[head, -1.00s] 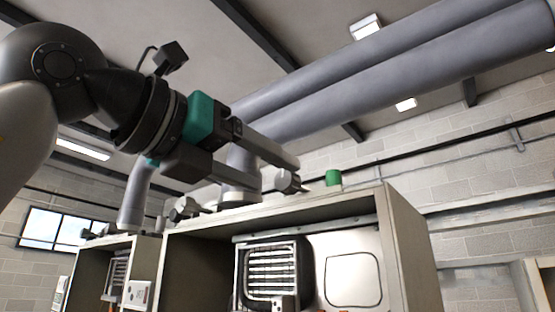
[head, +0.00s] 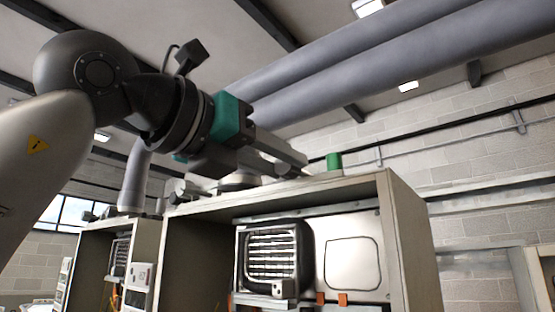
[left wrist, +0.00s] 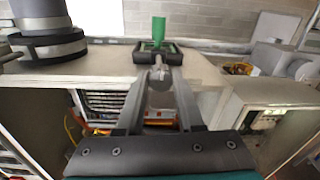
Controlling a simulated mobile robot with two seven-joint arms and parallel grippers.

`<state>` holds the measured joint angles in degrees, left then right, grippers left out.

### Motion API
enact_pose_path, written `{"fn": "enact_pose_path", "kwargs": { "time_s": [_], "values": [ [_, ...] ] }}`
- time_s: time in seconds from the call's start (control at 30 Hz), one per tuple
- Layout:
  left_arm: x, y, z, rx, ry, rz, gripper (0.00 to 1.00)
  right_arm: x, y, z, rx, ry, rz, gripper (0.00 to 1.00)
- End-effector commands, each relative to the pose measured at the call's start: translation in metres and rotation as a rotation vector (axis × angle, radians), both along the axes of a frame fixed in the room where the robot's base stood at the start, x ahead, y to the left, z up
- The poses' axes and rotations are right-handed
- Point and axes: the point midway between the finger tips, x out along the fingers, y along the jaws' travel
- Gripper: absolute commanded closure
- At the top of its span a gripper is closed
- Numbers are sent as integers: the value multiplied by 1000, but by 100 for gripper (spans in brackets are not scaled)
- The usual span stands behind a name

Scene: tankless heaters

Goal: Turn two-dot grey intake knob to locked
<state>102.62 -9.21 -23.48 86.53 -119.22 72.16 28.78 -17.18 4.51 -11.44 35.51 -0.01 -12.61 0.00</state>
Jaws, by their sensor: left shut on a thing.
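My left gripper (head: 298,168) reaches in from the left over the top front of the large heater cabinet (head: 410,235). In the head view the fingers hide this knob. I cannot make out any dots on it, nor its exact turn angle. Another grey knob-like fitting (head: 180,190) sits at the cabinet's top left. My right gripper is in neither view.
Large grey ducts (head: 400,70) run overhead. A smaller cabinet (head: 145,240) stands at left. A vented unit (head: 272,258) sits inside the large cabinet.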

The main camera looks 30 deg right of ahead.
Motion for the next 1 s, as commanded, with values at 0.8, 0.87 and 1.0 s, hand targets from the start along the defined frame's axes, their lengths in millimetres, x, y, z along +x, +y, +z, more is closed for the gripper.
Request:
{"fn": "enact_pose_path", "kwargs": {
  "time_s": [0.8, 0.87, 1.0],
  "values": [
    [1, 1, 1, 42, -107, 5, 100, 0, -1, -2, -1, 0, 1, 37],
    [0, 1, 1, 58, -145, 4, 100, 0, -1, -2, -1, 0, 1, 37],
    [0, 1, 2, 103, -254, 5, 100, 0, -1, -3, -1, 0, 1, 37]
  ]
}}
